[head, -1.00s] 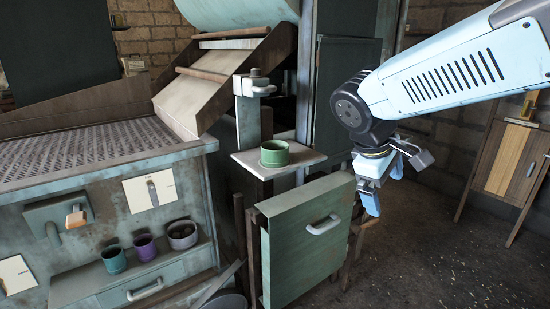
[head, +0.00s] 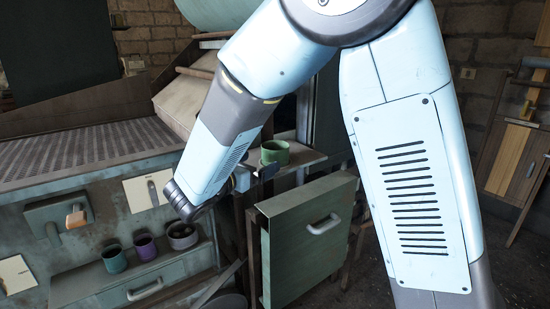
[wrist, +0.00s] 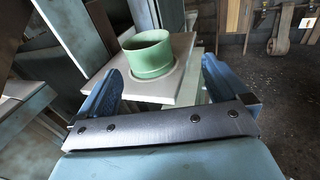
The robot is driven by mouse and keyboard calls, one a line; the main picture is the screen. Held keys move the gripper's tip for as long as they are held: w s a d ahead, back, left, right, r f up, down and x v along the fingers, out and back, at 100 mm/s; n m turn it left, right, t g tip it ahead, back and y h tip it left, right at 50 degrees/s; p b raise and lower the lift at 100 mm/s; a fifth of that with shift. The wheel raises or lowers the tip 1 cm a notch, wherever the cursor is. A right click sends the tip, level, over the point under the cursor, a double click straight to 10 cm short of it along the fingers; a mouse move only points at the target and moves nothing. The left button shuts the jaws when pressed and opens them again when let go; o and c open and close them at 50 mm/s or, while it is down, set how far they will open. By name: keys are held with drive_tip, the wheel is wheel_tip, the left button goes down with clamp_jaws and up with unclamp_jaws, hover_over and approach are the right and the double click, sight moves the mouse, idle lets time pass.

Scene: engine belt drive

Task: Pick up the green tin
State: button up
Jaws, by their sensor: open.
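The green tin (head: 274,152) is a short, open round can standing upright on a small pale shelf (head: 308,160). The wrist view shows the green tin (wrist: 149,54) ahead of my gripper (wrist: 160,88), on the bare shelf top (wrist: 185,90). My gripper's two blue fingers are open and apart, with the tin beyond and roughly between them. I cannot tell whether the fingers reach the tin's sides. In the head view my forearm comes in from the left of the tin, and the wrist hides the shelf's left part.
A green cabinet door with a handle (head: 310,240) stands below the shelf. A teal cup (head: 114,259), a purple cup (head: 146,247) and a dark cup (head: 182,235) sit on a lower ledge. A slatted bench top (head: 85,150) lies at left.

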sight(281, 144)
drive_tip(key=shift+n+t+y, duration=0.4)
drive_tip(key=shift+n+t, duration=0.1)
drive_tip(key=shift+n, duration=0.1)
drive_tip(key=x, duration=0.4)
drive_tip(key=a+x, duration=0.1)
drive_tip(key=x, duration=0.3)
drive_tip(key=w+x, duration=0.1)
drive_tip(key=x, duration=0.3)
drive_tip(key=shift+w+a+f, duration=0.1)
drive_tip(key=shift+w+f, duration=0.05)
drive_tip(key=shift+w, duration=0.1)
drive_tip(key=c, duration=0.9)
